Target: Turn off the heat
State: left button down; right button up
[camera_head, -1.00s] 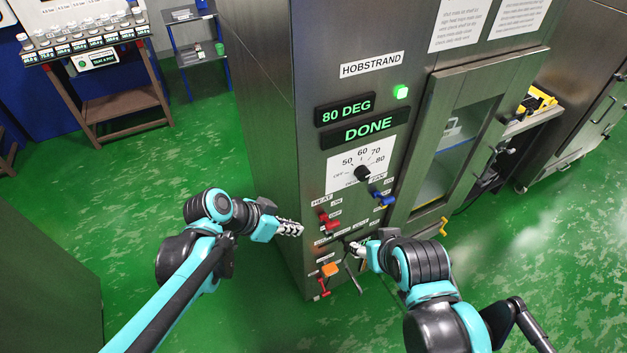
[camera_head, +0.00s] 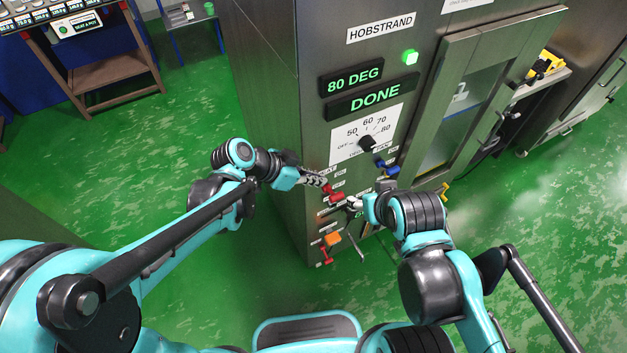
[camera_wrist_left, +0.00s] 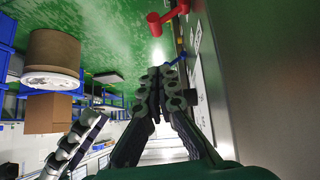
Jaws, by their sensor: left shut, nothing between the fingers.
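The steel HOBSTRAND cabinet (camera_head: 275,110) carries a red heat lever (camera_head: 336,197) below the dial, with its HEAT label partly covered by my left gripper. My left gripper (camera_head: 324,183) is shut and empty, its fingertips close to the upper left of this lever; I cannot tell whether they touch. In the left wrist view the shut fingers (camera_wrist_left: 163,88) point toward a red lever (camera_wrist_left: 166,18), with a visible gap. My right gripper (camera_head: 353,203) is just right of the heat lever, at the panel; its fingers are too small to read. The displays read 80 DEG (camera_head: 352,82) and DONE (camera_head: 376,97).
A black dial knob (camera_head: 367,143) and a blue lever (camera_head: 387,168) sit above and right of the heat lever. An orange part (camera_head: 333,239) and another red lever (camera_head: 326,256) are below. A glass door (camera_head: 468,115) is at right. Green floor left is open.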

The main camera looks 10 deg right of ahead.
aim_at(340, 193)
pick_arm(q)
jog(key=b+x, duration=0.2)
jog(key=x, duration=0.4)
jog(key=shift+f, duration=0.1)
jog(key=shift+d+f+b, duration=0.15)
jog(key=shift+f+b, duration=0.65)
jog(key=shift+f, duration=1.15)
pick_arm(e)
jog(key=shift+f, duration=2.1)
pick_arm(q)
jog(key=shift+f, duration=0.1)
pick_arm(e)
jog(key=shift+s+f, duration=0.1)
